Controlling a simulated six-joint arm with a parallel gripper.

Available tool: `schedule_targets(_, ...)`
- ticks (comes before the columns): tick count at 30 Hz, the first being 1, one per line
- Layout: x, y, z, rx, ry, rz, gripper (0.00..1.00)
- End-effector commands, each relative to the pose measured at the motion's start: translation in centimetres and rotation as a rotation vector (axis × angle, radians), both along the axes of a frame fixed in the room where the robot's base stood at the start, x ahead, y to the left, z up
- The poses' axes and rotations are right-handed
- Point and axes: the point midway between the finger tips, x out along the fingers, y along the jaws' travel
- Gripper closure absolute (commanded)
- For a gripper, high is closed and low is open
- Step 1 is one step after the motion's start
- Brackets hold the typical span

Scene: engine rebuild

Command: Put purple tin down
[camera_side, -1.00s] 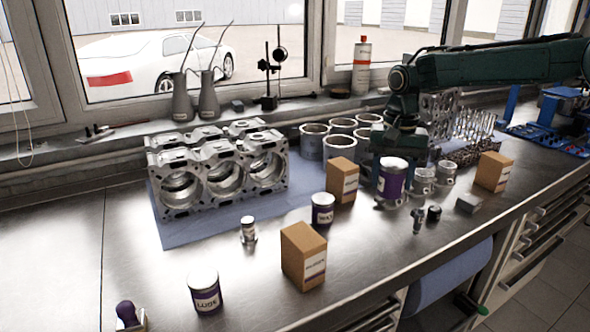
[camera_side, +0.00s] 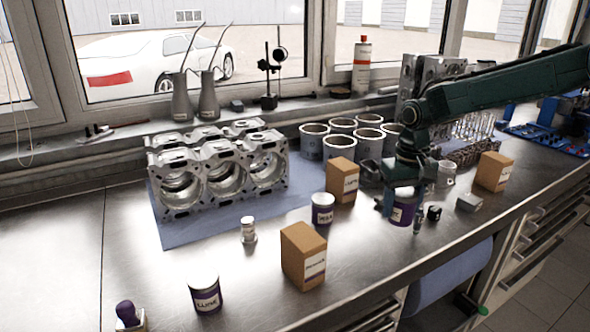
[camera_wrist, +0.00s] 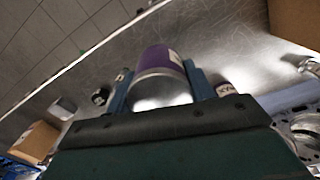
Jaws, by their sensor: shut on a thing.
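The purple tin (camera_side: 403,213) with a pale label is upright below my gripper (camera_side: 403,200), close over the bench near its front edge. In the side view I cannot tell whether its base touches the bench. In the wrist view the tin (camera_wrist: 162,62) sits between the two blue fingers of my gripper (camera_wrist: 160,88), which are shut on it. The fingers and wrist hide part of the tin in the side view.
Small metal parts and a dark cap (camera_side: 434,213) are close right of the tin. Cardboard boxes (camera_side: 342,180) (camera_side: 303,257) (camera_side: 494,172) and two other tins (camera_side: 322,209) (camera_side: 205,293) stand around. An engine block (camera_side: 220,172) is at left. Bare bench lies front-left of the held tin.

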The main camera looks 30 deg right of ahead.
Motion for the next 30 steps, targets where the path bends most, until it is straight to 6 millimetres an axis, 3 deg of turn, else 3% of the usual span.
schedule_targets(15,-3.4,-5.6,-3.3,0.0,-0.001,0.232,0.79)
schedule_targets(30,-3.9,-6.3,-3.7,0.0,-0.002,0.27,0.79)
